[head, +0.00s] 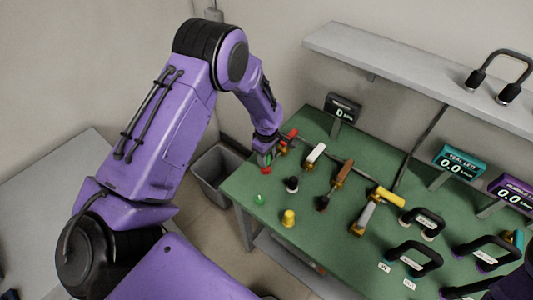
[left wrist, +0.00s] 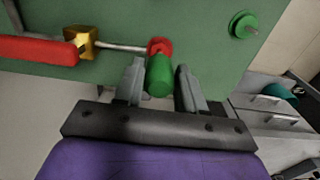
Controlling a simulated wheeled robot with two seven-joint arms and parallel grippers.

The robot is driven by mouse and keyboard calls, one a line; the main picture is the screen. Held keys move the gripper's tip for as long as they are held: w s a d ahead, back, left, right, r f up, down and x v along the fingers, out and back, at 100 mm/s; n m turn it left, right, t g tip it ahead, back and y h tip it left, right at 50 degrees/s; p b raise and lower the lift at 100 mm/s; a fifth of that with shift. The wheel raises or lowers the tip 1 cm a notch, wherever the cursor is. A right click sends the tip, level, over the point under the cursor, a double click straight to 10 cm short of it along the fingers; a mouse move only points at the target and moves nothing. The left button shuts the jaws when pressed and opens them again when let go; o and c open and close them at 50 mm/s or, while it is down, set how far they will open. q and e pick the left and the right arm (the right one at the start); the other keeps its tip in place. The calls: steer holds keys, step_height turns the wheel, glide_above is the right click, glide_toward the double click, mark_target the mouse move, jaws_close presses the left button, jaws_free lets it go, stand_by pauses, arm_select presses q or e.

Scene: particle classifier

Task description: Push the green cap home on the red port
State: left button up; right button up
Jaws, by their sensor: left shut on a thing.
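The green cap (left wrist: 160,76) is a short green cylinder between the two grey fingers of my left gripper (left wrist: 159,69). Its far end meets the red port (left wrist: 158,46), a red ring at the end of a thin grey pipe. They look in line and touching; how deep the cap sits cannot be told. The pipe comes from a brass body with a red handle (left wrist: 38,50). In the head view my left gripper (head: 266,150) is over the table's left end, beside the red handle (head: 291,135).
A small green round piece (head: 260,199) stands on the green table (head: 335,228), near a black cap (head: 292,184) and a yellow cap (head: 289,217). White, brown and yellow handles stand to the right. A grey bin (head: 215,170) is beside the table.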

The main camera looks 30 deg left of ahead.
arm_select(q)
steer(key=shift+f+b, duration=0.6)
steer(key=shift+f, duration=0.85)
steer(key=shift+f, duration=0.35)
steer(key=o, duration=1.1)
steer(key=shift+r, duration=0.1)
step_height(320, 180, up, 9)
steer(key=shift+r+b, duration=0.2)
steer(key=shift+b, duration=1.05)
steer(key=shift+r, duration=0.5)
